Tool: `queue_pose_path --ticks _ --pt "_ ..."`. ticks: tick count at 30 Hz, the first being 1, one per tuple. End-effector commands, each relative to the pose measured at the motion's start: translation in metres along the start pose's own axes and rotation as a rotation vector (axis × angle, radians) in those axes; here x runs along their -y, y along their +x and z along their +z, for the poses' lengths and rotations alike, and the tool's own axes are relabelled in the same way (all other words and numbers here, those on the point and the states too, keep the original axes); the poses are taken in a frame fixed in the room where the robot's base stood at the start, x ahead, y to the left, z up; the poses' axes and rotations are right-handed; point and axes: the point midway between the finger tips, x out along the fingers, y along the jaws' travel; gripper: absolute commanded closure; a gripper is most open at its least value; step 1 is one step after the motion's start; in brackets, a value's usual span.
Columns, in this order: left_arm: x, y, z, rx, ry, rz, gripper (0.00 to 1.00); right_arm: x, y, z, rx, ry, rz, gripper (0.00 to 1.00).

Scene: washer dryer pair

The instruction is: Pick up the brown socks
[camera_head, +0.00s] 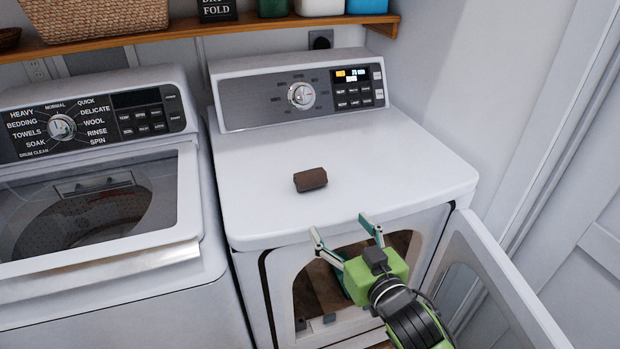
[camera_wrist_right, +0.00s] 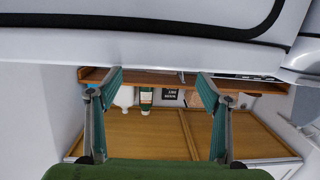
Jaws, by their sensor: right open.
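The brown socks (camera_head: 310,180), a small rolled bundle, lie on the white top of the dryer (camera_head: 405,175), left of its middle. My right gripper (camera_head: 343,231) is open and empty in front of the dryer's front edge. It is nearer the camera than the socks and apart from them, its fingers pointing toward the dryer. In the right wrist view its two teal-padded fingers (camera_wrist_right: 155,88) are spread wide with nothing between them. The socks do not show in that view. My left gripper is not in view.
The dryer door (camera_head: 500,285) hangs open at the right, below the top. A washer (camera_head: 95,190) with a glass lid stands at the left. A wooden shelf (camera_head: 240,24) with a wicker basket (camera_head: 95,15) runs along the back. The dryer top around the socks is clear.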

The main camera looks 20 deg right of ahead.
Motion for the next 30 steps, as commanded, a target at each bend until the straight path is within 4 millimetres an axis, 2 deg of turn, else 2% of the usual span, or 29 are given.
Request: queue_pose_path --ticks 3,6,11,19,30 --pt "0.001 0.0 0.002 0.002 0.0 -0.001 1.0 0.003 0.007 -0.027 -0.098 0.002 -0.027 0.28" --pt "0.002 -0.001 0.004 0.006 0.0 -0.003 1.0 0.005 0.011 -0.037 -0.137 0.004 -0.039 0.28" --pt "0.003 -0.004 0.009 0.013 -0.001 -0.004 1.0 0.006 0.032 -0.044 -0.148 0.005 -0.042 0.28" --pt "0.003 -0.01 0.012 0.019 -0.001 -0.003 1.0 0.008 0.079 -0.05 -0.145 0.004 -0.041 0.28" --pt "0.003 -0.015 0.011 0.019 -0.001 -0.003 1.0 0.007 0.107 -0.054 -0.144 0.004 -0.041 0.28"
